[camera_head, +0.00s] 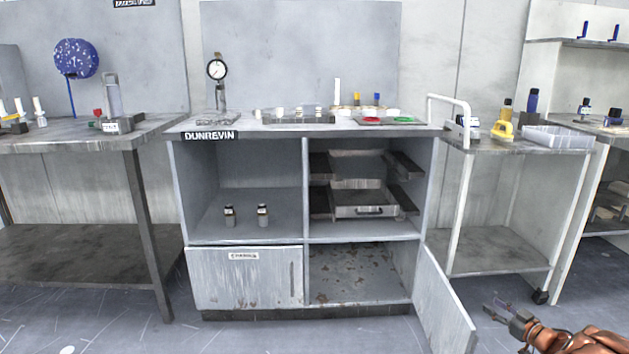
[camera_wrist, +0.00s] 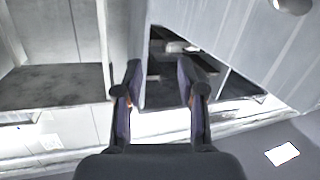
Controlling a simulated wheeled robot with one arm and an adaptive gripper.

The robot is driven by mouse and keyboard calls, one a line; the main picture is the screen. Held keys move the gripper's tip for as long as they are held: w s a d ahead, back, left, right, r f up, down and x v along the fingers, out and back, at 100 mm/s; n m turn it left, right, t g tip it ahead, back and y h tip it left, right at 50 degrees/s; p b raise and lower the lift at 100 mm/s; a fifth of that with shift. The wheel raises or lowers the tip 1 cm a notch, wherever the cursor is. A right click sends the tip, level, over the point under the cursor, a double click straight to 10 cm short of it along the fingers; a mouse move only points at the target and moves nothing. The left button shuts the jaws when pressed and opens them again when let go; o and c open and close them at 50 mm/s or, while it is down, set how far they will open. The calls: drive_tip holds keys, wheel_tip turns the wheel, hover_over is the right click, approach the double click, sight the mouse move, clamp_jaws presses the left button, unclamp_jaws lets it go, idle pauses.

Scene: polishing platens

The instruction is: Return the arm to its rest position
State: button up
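My gripper (camera_head: 504,314) shows at the lower right of the head view, low over the floor and to the right of the cabinet's open door (camera_head: 445,303). In the wrist view my gripper (camera_wrist: 160,88) has its two fingers spread apart with nothing between them. It is open and empty. The grey cabinet (camera_head: 304,190) marked DUNREVIN stands in the middle of the head view, apart from the gripper.
A white trolley (camera_head: 457,215) with a handle stands behind and left of my gripper. A dark-legged bench (camera_head: 140,225) stands at the left. The open lower door juts out toward the floor. The floor (camera_head: 120,320) in front of the cabinet is mostly clear.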

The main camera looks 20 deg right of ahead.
drive_tip(key=w+a+r+m+g+h+p, duration=0.15)
drive_tip(key=w+r+p, duration=0.25)
drive_tip(key=w+r, duration=0.5)
drive_tip(key=w+a+r+g+h+p, duration=0.25)
drive_tip(key=w+r+p, duration=0.25)
drive_tip(key=r, duration=0.9)
drive_tip(key=w+a+r+m+g+h+p, duration=0.15)
drive_tip(key=a+r+g+p, duration=0.25)
drive_tip(key=a+r+p, duration=0.9)
drive_tip(key=s+a+r+g+y+p, duration=0.15)
drive_tip(key=s+a+r, duration=0.3)
drive_tip(key=a, duration=0.45)
drive_tip(key=s+a+r+g+y+p, duration=0.1)
drive_tip(key=s+a+r+g+p, duration=0.25)
drive_tip(key=a, duration=0.55)
drive_tip(key=s+a+r+y+p, duration=0.1)
drive_tip(key=s+a+r, duration=0.5)
drive_tip(key=a, duration=0.4)
drive_tip(key=s+a+r+n+g+y+p, duration=0.1)
drive_tip(key=s+a+p, duration=0.3)
drive_tip(key=s+a, duration=0.5)
drive_tip(key=s+a+r+n+g+y+p, duration=0.1)
drive_tip(key=s+a+r+g+p, duration=0.3)
drive_tip(key=s+a, duration=0.6)
drive_tip(key=s+y, duration=0.1)
drive_tip(key=s, duration=0.6)
drive_tip(key=shift+s+r, duration=0.2)
drive_tip(key=shift+s, duration=0.1)
drive_tip(key=shift+a, duration=0.1)
